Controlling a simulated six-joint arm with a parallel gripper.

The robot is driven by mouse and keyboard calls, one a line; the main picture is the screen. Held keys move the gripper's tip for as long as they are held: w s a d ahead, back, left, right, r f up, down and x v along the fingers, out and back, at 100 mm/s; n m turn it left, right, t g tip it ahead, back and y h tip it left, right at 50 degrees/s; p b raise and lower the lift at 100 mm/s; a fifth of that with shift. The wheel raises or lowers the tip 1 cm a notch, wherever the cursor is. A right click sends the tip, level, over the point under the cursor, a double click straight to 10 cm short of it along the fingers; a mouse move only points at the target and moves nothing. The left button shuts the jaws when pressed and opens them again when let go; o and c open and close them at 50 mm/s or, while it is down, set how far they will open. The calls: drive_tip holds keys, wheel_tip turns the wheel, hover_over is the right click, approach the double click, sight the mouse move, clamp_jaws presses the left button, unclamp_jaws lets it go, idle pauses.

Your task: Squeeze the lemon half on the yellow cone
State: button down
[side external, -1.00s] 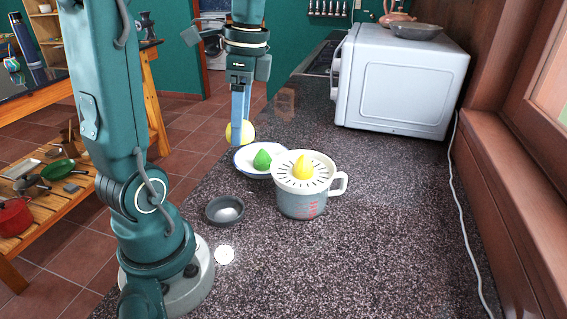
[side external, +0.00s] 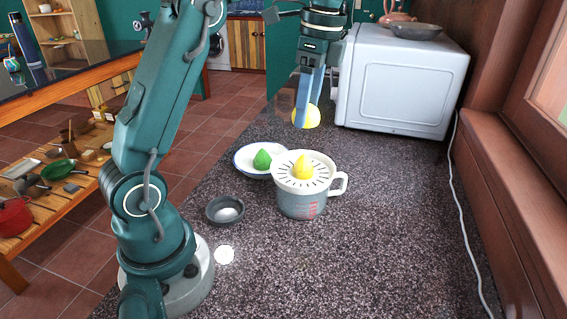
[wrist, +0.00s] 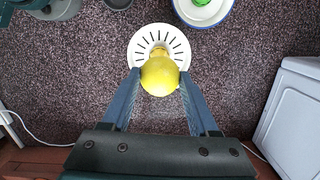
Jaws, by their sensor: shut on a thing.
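My gripper (side external: 308,112) is shut on the lemon half (side external: 313,118) and holds it in the air, above and beyond the juicer in the side view. In the wrist view the lemon half (wrist: 160,75) sits between my two blue fingers and covers part of the juicer top. The yellow cone (side external: 302,167) stands upright on the white slotted juicer top (side external: 285,180), which rests on a grey measuring jug (side external: 300,205) with a handle at its right. In the wrist view most of the cone is hidden behind the lemon half.
A white plate with a blue rim (side external: 243,168) and a green cone-shaped thing (side external: 262,159) stand left of the jug. A small grey bowl (side external: 225,210) is nearer. A white microwave (side external: 400,85) stands at the back right. The counter right of the jug is clear.

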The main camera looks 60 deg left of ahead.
hover_over(304, 155)
drive_tip(key=shift+f, duration=2.4)
drive_tip(key=shift+f, duration=1.2)
idle(2.4)
drive_tip(key=m, duration=0.3)
drive_tip(key=shift+f+n, duration=0.25)
drive_tip(key=shift+n, duration=1.35)
drive_tip(key=n, duration=0.3)
drive_tip(key=shift+r, duration=0.1)
